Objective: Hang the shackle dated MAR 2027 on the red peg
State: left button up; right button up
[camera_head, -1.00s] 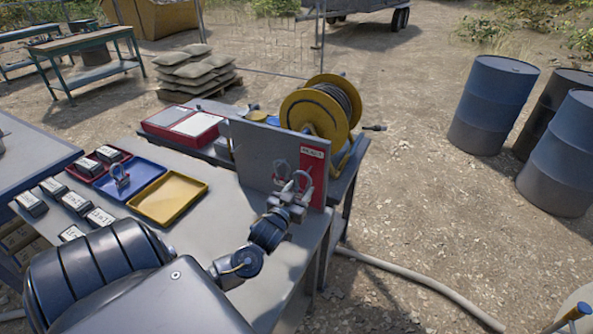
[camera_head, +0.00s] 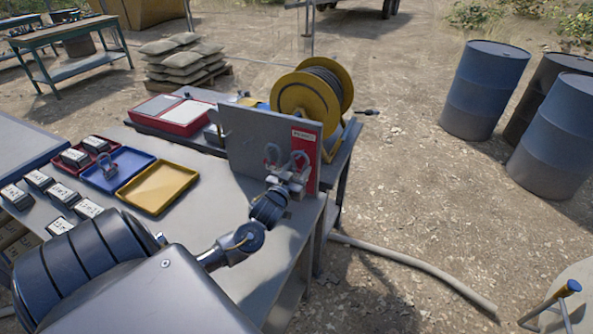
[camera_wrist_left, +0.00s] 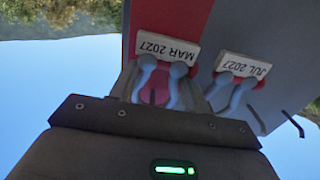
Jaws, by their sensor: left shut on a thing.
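A shackle tagged MAR 2027 (camera_wrist_left: 166,48) is between the fingers of my left gripper (camera_wrist_left: 165,98), in front of the red strip. In the head view my left gripper (camera_head: 290,181) is at the upright grey board, with the held shackle (camera_head: 301,160) against its red strip (camera_head: 307,172). A reddish round part, seemingly the red peg (camera_wrist_left: 155,92), shows between the shackle's legs; whether the shackle bears on it I cannot tell. A shackle tagged JUL 2027 (camera_wrist_left: 242,66) hangs beside it on the grey part, also visible in the head view (camera_head: 271,154). My right gripper is out of view.
The grey board (camera_head: 245,150) stands at the table's far edge. A blue tray (camera_head: 132,160) holds another shackle (camera_head: 108,167). A yellow tray (camera_head: 160,187) is empty. Several labelled dark blocks (camera_head: 38,179) lie left. A yellow hose reel (camera_head: 310,92) stands behind the board.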

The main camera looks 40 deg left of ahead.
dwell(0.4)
pick_arm(q)
jog(key=o, duration=1.4)
jog(key=shift+c, duration=0.2)
jog(key=shift+s, duration=0.15)
jog(key=shift+s+d+f, duration=0.15)
jog(key=shift+s+d, duration=0.05)
jog(key=shift+s, duration=0.1)
jog(key=b+v, duration=0.2)
jog(key=v, duration=0.8)
jog(key=shift+a, duration=0.1)
